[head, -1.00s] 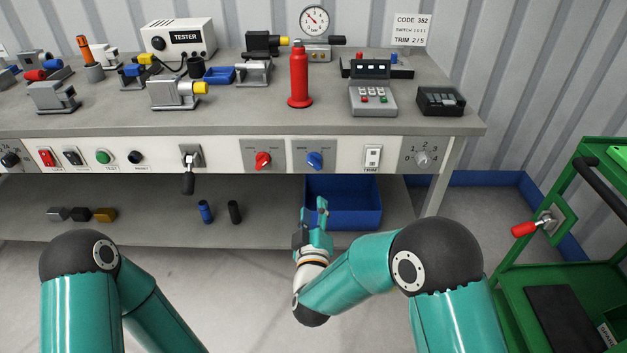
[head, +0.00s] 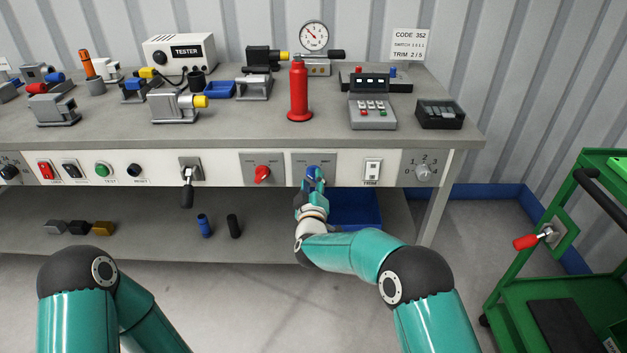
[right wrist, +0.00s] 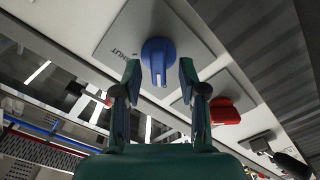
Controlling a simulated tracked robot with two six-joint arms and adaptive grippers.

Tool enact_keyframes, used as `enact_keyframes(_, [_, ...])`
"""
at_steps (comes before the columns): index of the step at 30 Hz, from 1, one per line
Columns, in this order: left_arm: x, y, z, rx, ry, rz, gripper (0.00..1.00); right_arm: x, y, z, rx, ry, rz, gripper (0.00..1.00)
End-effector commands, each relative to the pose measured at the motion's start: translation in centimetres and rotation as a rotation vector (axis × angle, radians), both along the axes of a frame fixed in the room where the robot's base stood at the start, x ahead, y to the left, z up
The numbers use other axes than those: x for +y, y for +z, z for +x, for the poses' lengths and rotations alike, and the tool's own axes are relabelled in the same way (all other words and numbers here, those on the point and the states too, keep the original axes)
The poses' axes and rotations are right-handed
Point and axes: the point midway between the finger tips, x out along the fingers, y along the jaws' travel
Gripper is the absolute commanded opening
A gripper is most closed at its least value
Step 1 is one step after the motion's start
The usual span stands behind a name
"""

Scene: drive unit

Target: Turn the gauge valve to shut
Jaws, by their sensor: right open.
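A blue knob (head: 311,171) sits on a grey plate on the bench's front panel. In the right wrist view the blue knob (right wrist: 158,55) shows close up, with the word SHUT on its plate (right wrist: 122,45). My right gripper (head: 314,184) is at the knob in the head view and partly covers it. In the right wrist view my right gripper (right wrist: 159,70) is open, with one fingertip on each side of the knob's bar; contact cannot be told. A round gauge (head: 314,36) stands at the back of the bench, with a black-handled fitting (head: 330,54) at its base. My left gripper is out of view.
A red knob (head: 262,174) is on the plate to the left, and a white switch (head: 372,170) to the right. A blue bin (head: 362,208) stands on the shelf below. A red bottle (head: 299,92) stands on the bench above. A green cart (head: 560,290) is at the right.

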Motion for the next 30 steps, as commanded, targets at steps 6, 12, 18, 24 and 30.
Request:
enact_keyframes(6, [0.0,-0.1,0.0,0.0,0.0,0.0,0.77,0.0,0.0,1.4,0.0,0.0,0.0,0.42])
enact_keyframes(12, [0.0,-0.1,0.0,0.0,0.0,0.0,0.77,-0.1,0.0,1.6,0.0,0.0,0.0,0.42])
enact_keyframes(18, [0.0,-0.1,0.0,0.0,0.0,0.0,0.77,-0.1,0.0,1.6,0.0,0.0,0.0,0.32])
enact_keyframes(24, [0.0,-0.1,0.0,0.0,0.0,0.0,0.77,-0.1,0.0,1.6,0.0,0.0,0.0,0.0])
enact_keyframes(30, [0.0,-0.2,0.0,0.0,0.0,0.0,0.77,-0.1,0.0,1.5,0.001,0.001,0.001,0.0])
